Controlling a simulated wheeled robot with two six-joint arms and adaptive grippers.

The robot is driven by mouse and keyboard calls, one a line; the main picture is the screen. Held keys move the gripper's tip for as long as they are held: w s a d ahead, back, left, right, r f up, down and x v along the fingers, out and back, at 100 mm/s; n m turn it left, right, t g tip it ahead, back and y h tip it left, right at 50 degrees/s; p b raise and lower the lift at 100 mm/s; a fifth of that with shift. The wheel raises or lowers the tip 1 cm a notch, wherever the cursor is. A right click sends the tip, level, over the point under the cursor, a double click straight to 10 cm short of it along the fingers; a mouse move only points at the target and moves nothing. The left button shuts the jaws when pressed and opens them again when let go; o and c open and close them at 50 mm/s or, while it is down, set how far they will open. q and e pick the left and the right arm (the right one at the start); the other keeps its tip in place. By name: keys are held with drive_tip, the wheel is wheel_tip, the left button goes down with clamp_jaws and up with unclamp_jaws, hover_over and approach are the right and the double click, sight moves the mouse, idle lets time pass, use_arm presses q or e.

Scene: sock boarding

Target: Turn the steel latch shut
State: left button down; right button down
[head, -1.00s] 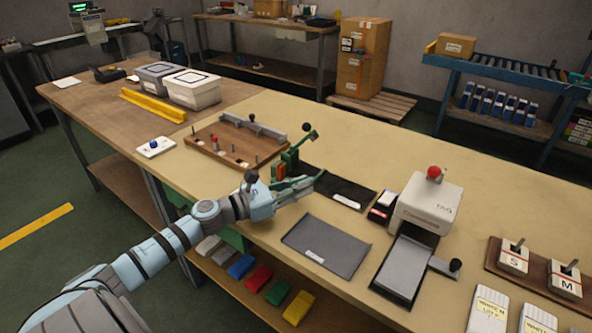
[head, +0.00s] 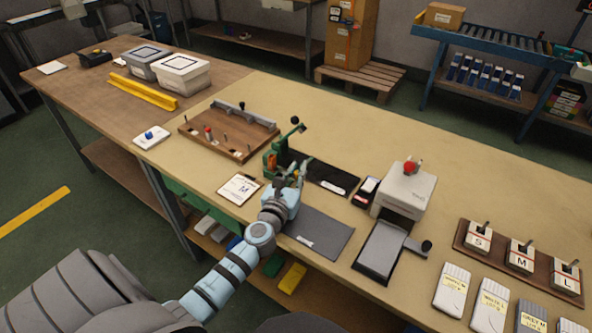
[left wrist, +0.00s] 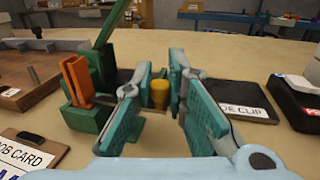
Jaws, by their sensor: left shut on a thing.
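A flat grey steel arm with a black knob (head: 417,244) sticks out to the right of the dark tray in front of the white press box (head: 404,190); it looks like the latch. Which position it is in, I cannot tell. My left gripper (head: 300,168) is well to the left of it, beside the green lever tool (head: 271,163). What that piece belongs to is unclear. The right gripper is not in view.
A job card (head: 240,188) lies left of my left gripper, a grey mat (head: 320,234) right of it. A dark strip (head: 325,177) lies behind. A wooden pegboard (head: 205,142) is farther back left. S, M and L levers (head: 520,256) stand right. The back right tabletop is clear.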

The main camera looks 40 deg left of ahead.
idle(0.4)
use_arm(q)
drive_tip(key=c, duration=1.6)
unclamp_jaws()
drive_tip(key=shift+o, duration=0.2)
drive_tip(key=v, duration=1.2)
drive_tip(key=shift+d, duration=0.15)
drive_tip(key=shift+d+f, duration=0.1)
